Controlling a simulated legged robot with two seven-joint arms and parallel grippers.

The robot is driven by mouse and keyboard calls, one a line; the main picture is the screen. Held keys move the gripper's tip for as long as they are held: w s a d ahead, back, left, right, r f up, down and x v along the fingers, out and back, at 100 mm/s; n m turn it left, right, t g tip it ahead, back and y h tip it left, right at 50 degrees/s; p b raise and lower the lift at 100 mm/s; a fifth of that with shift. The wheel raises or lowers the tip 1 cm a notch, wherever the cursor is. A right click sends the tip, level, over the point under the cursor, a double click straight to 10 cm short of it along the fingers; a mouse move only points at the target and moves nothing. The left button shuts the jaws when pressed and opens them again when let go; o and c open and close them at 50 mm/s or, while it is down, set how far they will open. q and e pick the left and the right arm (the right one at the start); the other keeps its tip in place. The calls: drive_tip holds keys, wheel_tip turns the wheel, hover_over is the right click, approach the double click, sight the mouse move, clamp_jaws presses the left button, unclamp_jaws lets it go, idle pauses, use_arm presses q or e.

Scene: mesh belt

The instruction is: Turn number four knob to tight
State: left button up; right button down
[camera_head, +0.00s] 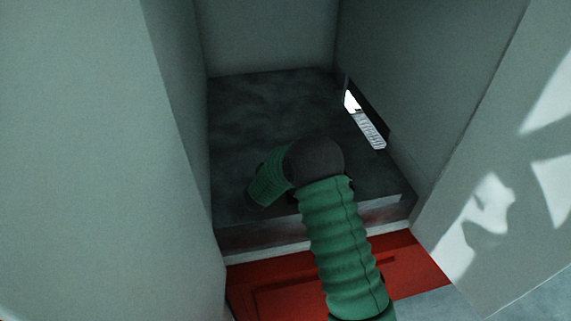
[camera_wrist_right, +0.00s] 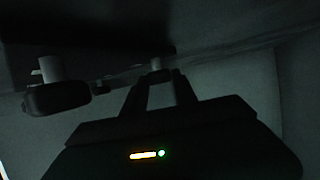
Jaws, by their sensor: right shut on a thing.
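In the right wrist view, my right gripper (camera_wrist_right: 160,82) reaches forward with both fingers closed in on a small knob (camera_wrist_right: 155,65) with a pale stem. A second, larger-looking knob (camera_wrist_right: 57,94) with a dark body and pale stem is at the left, apart from the gripper. A small dark knob-like piece (camera_wrist_right: 98,87) shows between them, farther off. No numbers or tight marking can be read. In the head view my green-sleeved right arm reaches into the recess and bends down to the left; its gripper and the knobs are hidden. My left gripper is in neither view.
A dark grey slab (camera_head: 265,105) fills the recess, between a left wall (camera_head: 95,150) and a right wall (camera_head: 430,90). A bright slot (camera_head: 365,120) opens in the right wall. A red panel (camera_head: 410,262) lies below the slab's front edge. The wrist view is very dark.

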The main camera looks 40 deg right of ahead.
drive_tip(key=c, duration=1)
unclamp_jaws()
drive_tip(key=shift+a, duration=0.1)
drive_tip(key=b+v, duration=0.3)
drive_tip(key=v, duration=1.4)
drive_tip(key=shift+b, duration=0.3)
drive_tip(key=shift+w+f, duration=0.1)
drive_tip(key=shift+f, duration=0.05)
